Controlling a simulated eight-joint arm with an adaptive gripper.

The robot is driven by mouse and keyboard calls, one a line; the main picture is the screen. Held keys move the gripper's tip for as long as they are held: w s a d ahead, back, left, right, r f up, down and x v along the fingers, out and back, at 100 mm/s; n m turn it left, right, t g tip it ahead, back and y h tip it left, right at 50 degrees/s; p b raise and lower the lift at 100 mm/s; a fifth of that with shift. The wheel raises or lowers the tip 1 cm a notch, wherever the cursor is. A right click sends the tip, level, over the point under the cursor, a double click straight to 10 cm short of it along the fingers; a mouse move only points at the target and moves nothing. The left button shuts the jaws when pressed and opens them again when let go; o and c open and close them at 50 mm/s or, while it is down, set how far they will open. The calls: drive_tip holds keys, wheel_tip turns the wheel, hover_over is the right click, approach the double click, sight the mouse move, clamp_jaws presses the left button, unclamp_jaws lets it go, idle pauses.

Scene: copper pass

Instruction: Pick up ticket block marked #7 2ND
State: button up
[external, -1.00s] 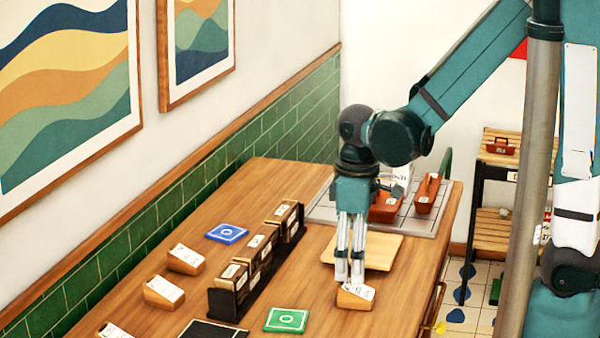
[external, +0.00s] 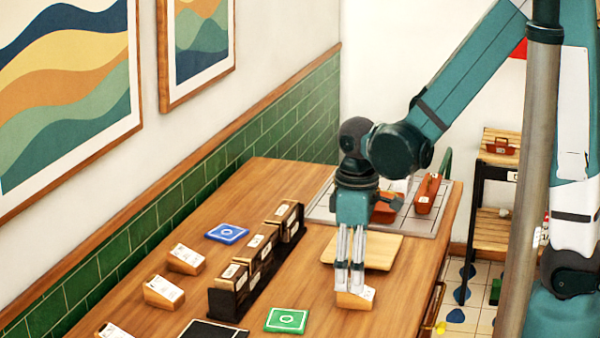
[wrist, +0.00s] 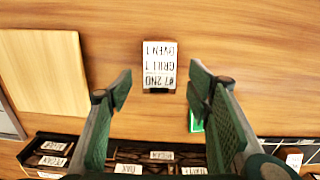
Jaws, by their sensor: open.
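The ticket block (external: 357,300) is a small wooden block with a sloped white face, standing on the wooden counter. In the wrist view the ticket block (wrist: 159,62) reads "#7 2ND GRILL 1 OVEN 1" upside down. My gripper (external: 350,284) points down over it in the external view, its fingers hiding part of its left side. In the wrist view my gripper (wrist: 160,84) is open and empty, one finger to each side of the block's lower end. I cannot tell whether a finger touches it.
A pale wooden board (external: 383,249) lies close behind the block. A dark rack (external: 228,306) of labelled blocks and a green square (external: 287,320) are left of it. Other ticket blocks (external: 186,259) stand farther left. Red pans (external: 427,194) sit on a grey mat at the back.

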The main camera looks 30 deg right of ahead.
drive_tip(key=shift+f, duration=0.15)
drive_tip(key=shift+s+d+f+b, duration=0.1)
drive_tip(key=shift+f+b, duration=0.15)
drive_tip(key=shift+f, duration=1)
drive_tip(key=shift+d+f+b, duration=0.1)
drive_tip(key=shift+f+b, duration=0.15)
drive_tip(key=shift+f, duration=1)
drive_tip(key=c, duration=1)
